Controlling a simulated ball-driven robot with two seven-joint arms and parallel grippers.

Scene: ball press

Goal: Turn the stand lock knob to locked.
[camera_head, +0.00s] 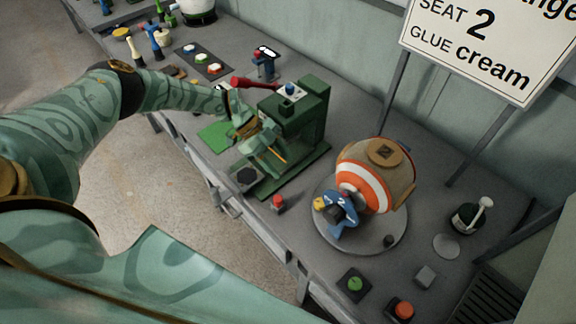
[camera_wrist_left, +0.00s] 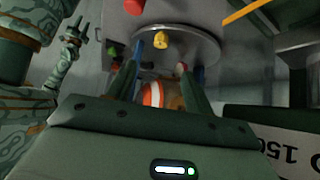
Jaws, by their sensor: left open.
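The ball (camera_head: 362,180), striped orange, white and tan, sits in a blue stand (camera_head: 342,212) on a round grey plate (camera_head: 385,238). A yellow knob-like part (camera_head: 320,203) is at the stand's left side; I cannot read whether it is at locked. My left gripper (camera_head: 279,163) is beside the green press, left of the stand and apart from it. In the left wrist view its fingers (camera_wrist_left: 157,70) are open and empty, with the yellow part (camera_wrist_left: 160,40) and part of the ball (camera_wrist_left: 152,93) beyond them.
The green press (camera_head: 305,115) with a red lever stands close behind my left gripper. A red button (camera_head: 278,202) is in front of the press. A green button (camera_head: 354,284) and a red-orange button (camera_head: 403,310) lie near the front edge. A glue pot (camera_head: 466,217) is at right.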

